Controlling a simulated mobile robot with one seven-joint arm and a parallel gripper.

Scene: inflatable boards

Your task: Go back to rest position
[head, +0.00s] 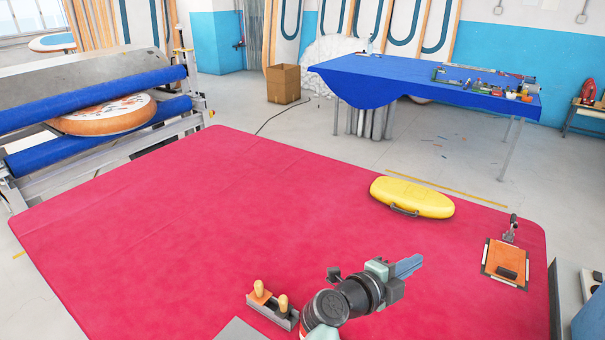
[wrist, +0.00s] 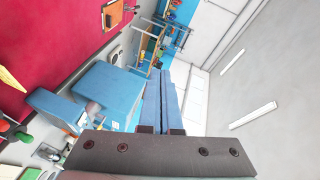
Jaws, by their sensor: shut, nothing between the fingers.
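My gripper (head: 408,266) is above the front right part of the red-covered table (head: 200,215) in the head view, with its blue fingers pointing right. The fingers (wrist: 160,100) are together and empty in the wrist view. Nothing touches them. The wrist view is turned on its side and shows the wall and ceiling beyond the fingers.
A blue-covered table (head: 400,80) stands behind. The table's middle is clear.

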